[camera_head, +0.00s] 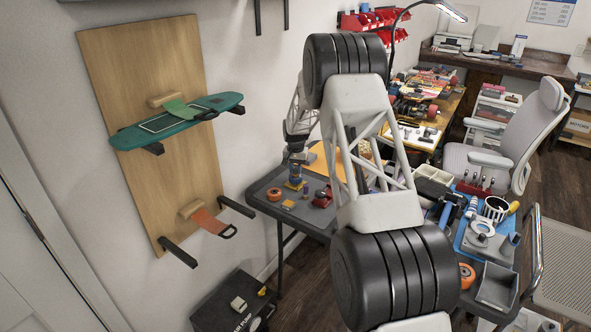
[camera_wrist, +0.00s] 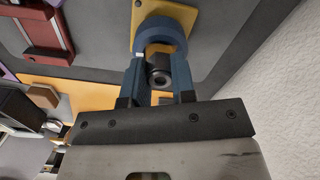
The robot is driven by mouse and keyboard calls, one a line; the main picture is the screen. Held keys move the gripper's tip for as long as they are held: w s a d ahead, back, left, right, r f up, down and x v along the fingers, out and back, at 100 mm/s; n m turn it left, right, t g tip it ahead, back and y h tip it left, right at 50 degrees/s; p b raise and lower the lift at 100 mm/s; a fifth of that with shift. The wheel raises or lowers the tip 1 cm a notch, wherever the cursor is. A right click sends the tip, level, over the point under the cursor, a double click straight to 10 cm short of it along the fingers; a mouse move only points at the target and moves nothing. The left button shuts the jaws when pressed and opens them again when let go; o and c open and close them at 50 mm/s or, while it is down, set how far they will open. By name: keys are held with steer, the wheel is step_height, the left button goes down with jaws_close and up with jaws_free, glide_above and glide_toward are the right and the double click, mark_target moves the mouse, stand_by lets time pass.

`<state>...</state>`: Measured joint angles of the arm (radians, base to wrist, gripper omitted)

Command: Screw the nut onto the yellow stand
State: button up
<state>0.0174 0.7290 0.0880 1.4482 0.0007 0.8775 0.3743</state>
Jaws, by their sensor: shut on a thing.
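The yellow stand (camera_wrist: 199,18) shows in the wrist view as a flat yellow plate at the top middle. It also shows in the head view (camera_head: 293,185), near the back edge of the grey table. The nut looks like a thick blue ring (camera_wrist: 160,31) in front of the plate. A dark round post (camera_wrist: 160,74) with a hole in its end shows between my fingers, apparently in line with the ring. My gripper (camera_wrist: 161,66) is shut on the nut from both sides, pointing down in the head view. How far the nut is threaded cannot be seen.
The white wall is close behind. My arm hides much of the table.

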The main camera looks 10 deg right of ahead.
steer(key=shift+f, duration=0.1)
stand_by(0.8)
steer(key=o, duration=1)
steer(key=c, duration=1)
steer(key=shift+o, duration=0.2)
steer(key=m, duration=0.6)
steer(key=shift+f, duration=0.1)
steer(key=m, duration=0.6)
steer(key=shift+m, duration=0.3)
